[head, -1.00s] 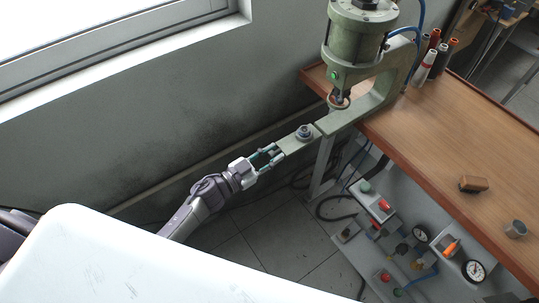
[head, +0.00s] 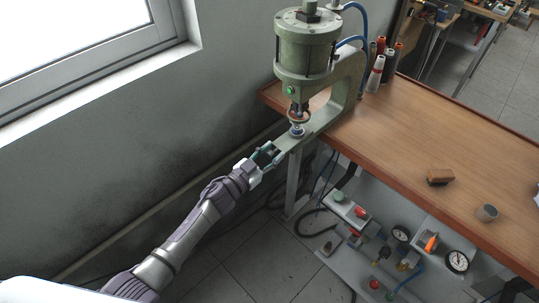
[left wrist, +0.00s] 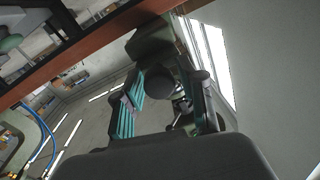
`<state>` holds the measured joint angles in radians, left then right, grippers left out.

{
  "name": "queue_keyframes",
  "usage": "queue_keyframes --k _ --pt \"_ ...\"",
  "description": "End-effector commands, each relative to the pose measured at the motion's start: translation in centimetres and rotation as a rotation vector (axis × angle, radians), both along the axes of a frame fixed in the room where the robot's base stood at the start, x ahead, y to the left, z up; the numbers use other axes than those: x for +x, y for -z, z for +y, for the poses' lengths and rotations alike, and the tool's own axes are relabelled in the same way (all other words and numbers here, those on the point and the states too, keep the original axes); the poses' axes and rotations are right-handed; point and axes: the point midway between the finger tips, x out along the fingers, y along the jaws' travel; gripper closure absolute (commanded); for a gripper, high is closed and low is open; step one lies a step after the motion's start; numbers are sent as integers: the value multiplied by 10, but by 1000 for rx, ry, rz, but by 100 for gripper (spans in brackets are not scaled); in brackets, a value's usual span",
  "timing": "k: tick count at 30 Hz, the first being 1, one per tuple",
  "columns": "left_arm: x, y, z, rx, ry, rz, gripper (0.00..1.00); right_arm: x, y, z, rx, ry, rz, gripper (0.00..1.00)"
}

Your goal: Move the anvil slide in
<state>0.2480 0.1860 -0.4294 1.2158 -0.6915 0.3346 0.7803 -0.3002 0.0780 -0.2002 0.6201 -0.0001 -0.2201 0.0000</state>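The press's green anvil slide (head: 289,141) reaches out from the green press frame (head: 353,80) toward my left arm. The round anvil (head: 297,130) on it sits under the ram (head: 299,112), with little or no visible gap. My left gripper (head: 270,153) is at the slide's outer end. In the left wrist view its teal-padded fingers (left wrist: 165,95) are spread, with a dark round knob (left wrist: 161,82) between their tips. The knob looks close to one finger and apart from the other; contact is unclear. My right gripper is out of view.
A lower shelf holds valves and gauges (head: 457,261). The wall (head: 120,160) runs close beside my left arm.

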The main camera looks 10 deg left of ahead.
Motion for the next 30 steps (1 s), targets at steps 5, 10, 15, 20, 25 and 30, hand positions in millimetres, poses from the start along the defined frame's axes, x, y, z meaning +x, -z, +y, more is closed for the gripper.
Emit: queue_keyframes --k 5,10,15,20,25,30 --pt "-1 1 0 0 0 2 47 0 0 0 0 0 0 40" --pt "-1 2 1 0 0 2 47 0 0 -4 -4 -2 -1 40" --pt "-13 3 10 2 -1 3 47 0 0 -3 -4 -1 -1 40" --pt "-40 4 28 3 0 5 47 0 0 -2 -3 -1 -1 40" --pt "-70 3 48 2 0 5 47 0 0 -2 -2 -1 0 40" --pt "-90 2 62 1 1 3 47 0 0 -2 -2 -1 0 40"
